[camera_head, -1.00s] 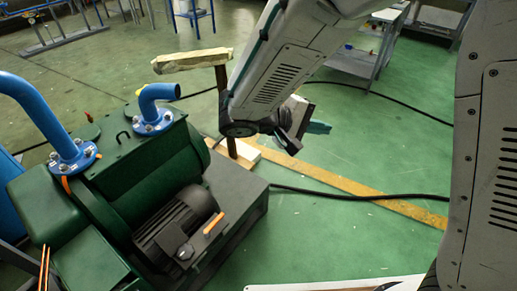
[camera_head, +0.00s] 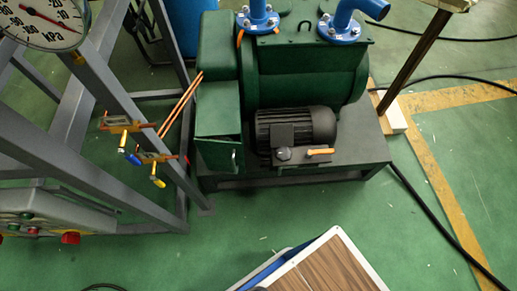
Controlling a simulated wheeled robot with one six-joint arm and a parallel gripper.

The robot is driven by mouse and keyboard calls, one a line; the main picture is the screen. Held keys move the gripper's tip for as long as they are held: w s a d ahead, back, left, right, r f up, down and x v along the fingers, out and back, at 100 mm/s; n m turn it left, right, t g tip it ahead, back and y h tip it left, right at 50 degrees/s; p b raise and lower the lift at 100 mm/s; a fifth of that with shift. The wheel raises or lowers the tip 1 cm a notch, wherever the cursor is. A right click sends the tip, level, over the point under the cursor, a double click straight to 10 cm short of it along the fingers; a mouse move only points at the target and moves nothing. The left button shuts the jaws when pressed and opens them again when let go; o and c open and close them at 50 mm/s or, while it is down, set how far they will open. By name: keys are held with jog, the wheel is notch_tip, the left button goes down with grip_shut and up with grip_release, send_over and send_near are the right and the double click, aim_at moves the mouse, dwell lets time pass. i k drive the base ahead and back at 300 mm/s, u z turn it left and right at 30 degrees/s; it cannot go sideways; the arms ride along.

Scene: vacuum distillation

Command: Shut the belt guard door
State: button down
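The green vacuum pump unit (camera_head: 305,75) stands on a dark base. At its left end is the green belt guard, with an upright upper housing (camera_head: 217,45) and a lower box-like door part (camera_head: 217,110). A small pale handle (camera_head: 234,160) shows low on the door's right side. The door part juts toward the camera; how wide it stands open is hard to tell. Two thin orange strips (camera_head: 181,102) slant down-left from the guard. My gripper is not in view.
A black motor (camera_head: 295,128) with an orange lever (camera_head: 320,152) sits right of the guard. A grey frame (camera_head: 95,180) with a pressure gauge (camera_head: 45,18) and small valves (camera_head: 120,124) stands close on the left.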

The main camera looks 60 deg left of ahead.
aim_at(222, 156)
jog(key=z, duration=0.5)
jog(key=i, duration=0.45)
jog(key=u, duration=2.05)
